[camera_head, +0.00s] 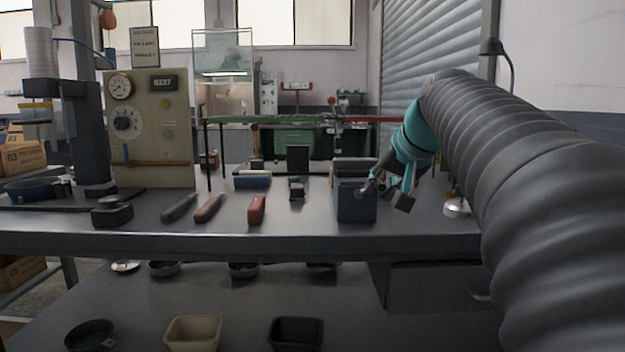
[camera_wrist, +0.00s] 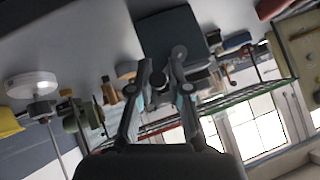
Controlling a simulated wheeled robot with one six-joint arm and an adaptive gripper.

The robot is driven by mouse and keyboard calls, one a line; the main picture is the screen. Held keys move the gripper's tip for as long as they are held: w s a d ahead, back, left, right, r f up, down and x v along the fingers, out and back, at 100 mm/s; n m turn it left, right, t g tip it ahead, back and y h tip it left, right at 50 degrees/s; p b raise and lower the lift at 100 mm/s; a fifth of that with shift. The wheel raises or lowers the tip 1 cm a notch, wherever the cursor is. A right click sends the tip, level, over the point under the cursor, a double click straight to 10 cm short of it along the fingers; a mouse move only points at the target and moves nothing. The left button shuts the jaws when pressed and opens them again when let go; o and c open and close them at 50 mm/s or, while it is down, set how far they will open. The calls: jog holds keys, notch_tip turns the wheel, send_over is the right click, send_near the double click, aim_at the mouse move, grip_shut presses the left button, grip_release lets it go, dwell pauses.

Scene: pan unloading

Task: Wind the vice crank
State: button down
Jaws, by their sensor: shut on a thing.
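The vice (camera_head: 357,205) is a dark blue-grey block on the workbench, right of centre in the head view. In the wrist view its dark body (camera_wrist: 181,25) lies just beyond my fingertips. My gripper (camera_head: 374,188) is at the vice's right side. In the wrist view my gripper (camera_wrist: 162,74) has its two fingers closed around a small dark part, which I take as the crank's handle (camera_wrist: 158,80). The fingers and the small size hide most of the crank, so its angle cannot be told.
A red-handled tool (camera_head: 257,209) and other hand tools lie left of the vice on the workbench (camera_head: 290,243). A gauge panel (camera_head: 150,128) stands at the back left. A round metal piece (camera_head: 457,208) sits right of my gripper. Bins stand on the lower shelf.

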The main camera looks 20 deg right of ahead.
jog(key=h, duration=0.1)
jog(key=a+r+n+g+h+p, duration=0.1)
jog(key=shift+w+a+n+h, duration=0.1)
jog(key=shift+w+n+h, duration=0.2)
jog(key=shift+h, duration=0.1)
jog(key=shift+a+n+g+h, duration=0.4)
jog(key=shift+n+h, duration=0.3)
jog(key=shift+h, duration=0.6)
jog(key=c, duration=1.2)
grip_release()
jog(key=shift+w, duration=0.1)
jog(key=shift+o, duration=0.2)
jog(key=shift+r, duration=0.1)
jog(key=v, duration=1.2)
jog(key=shift+a, duration=0.1)
